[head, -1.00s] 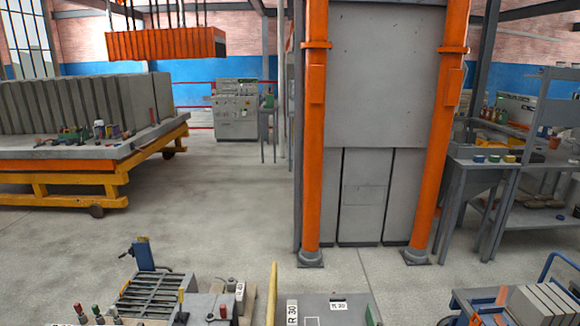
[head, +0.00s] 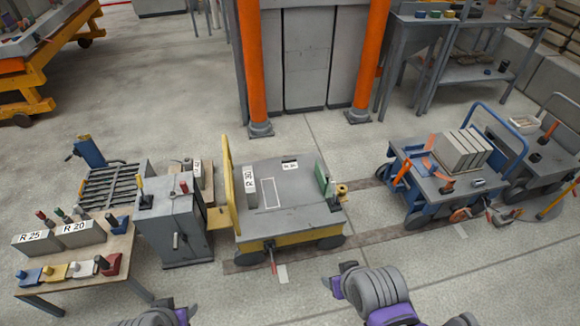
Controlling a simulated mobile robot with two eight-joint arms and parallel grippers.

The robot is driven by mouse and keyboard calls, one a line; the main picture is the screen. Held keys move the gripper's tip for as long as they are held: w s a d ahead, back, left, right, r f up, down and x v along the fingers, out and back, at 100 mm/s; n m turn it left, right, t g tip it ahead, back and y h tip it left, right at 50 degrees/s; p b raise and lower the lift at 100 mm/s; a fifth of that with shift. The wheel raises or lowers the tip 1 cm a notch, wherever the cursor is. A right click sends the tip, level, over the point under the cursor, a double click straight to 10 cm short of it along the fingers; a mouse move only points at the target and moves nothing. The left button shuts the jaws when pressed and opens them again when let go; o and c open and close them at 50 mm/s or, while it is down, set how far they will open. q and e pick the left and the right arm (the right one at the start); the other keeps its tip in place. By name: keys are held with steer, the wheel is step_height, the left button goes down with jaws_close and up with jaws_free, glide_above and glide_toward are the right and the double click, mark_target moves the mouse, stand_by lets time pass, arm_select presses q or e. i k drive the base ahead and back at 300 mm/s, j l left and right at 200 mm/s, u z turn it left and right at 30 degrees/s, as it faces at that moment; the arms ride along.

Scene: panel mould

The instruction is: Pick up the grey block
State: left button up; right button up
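A grey block (head: 250,187) labelled R 30 stands on the grey top of the yellow cart (head: 290,218), beside a white outlined rectangle. Two more grey blocks, labelled R 25 (head: 38,242) and R 20 (head: 84,235), stand on a wooden-topped table at the left. I cannot tell which block the task means. My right gripper (head: 340,282) is low in the picture, in front of the yellow cart and apart from it. My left gripper (head: 158,316) is at the bottom edge, mostly cut off. Neither visibly holds anything; their finger openings are unclear.
A grey cabinet (head: 172,225) stands between the table (head: 120,252) and the yellow cart. A blue trolley (head: 425,180) carries several grey slabs at the right. Orange posts (head: 252,75) rise behind. Open floor (head: 350,155) lies between the posts and carts.

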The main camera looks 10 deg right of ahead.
mark_target(74, 237)
steer(key=u, duration=1.6)
